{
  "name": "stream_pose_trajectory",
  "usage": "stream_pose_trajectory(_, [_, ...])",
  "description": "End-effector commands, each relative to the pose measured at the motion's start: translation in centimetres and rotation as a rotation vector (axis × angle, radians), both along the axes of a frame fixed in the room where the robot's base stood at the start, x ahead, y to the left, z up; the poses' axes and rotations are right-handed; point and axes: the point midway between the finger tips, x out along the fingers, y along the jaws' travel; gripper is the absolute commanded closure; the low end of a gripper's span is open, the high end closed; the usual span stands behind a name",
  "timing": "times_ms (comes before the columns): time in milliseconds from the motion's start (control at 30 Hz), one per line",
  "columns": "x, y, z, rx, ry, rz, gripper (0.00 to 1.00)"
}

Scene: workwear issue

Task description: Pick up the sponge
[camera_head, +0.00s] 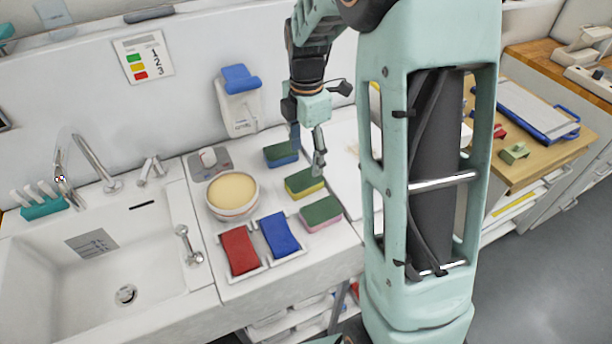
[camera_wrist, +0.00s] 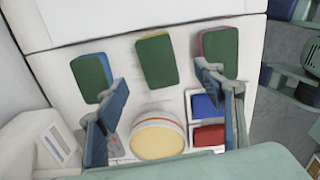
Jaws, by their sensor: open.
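Three sponges with green tops lie in a row on the white counter. The blue-sided sponge (camera_head: 281,154) is farthest back, the yellow-sided sponge (camera_head: 304,184) is in the middle, and the pink-sided sponge (camera_head: 320,214) is nearest the front. In the wrist view they run left to right as the blue-sided (camera_wrist: 91,77), yellow-sided (camera_wrist: 157,61) and pink-sided (camera_wrist: 218,54) sponges. My gripper (camera_head: 307,155) is open and empty above the row, fingers pointing down. In the wrist view the yellow-sided sponge lies ahead of the gap between the fingers (camera_wrist: 163,82).
A round tub with a yellow top (camera_head: 232,191) stands left of the sponges. Red (camera_head: 239,251) and blue (camera_head: 280,234) cloths lie in white trays in front. A sink (camera_head: 110,270) is at the left, a wall dispenser (camera_head: 238,105) behind. A wooden table (camera_head: 545,160) is at the right.

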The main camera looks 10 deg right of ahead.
Motion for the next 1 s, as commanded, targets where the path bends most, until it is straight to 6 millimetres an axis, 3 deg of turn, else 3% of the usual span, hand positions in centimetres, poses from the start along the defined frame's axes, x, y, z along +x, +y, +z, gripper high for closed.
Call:
stream_pose_trajectory(133, [-0.1,0.1,-2.5,0.000,0.003,-0.001,0.38])
stream_pose_trajectory(367, [0.0,0.1,-4.2,0.001,0.000,-0.004,0.38])
stream_pose_trajectory(700, [0.1,0.6,-8.5,0.001,0.001,-0.004,0.38])
stream_pose_trajectory(1000, [0.2,0.6,-9.1,0.001,-0.002,-0.005,0.38])
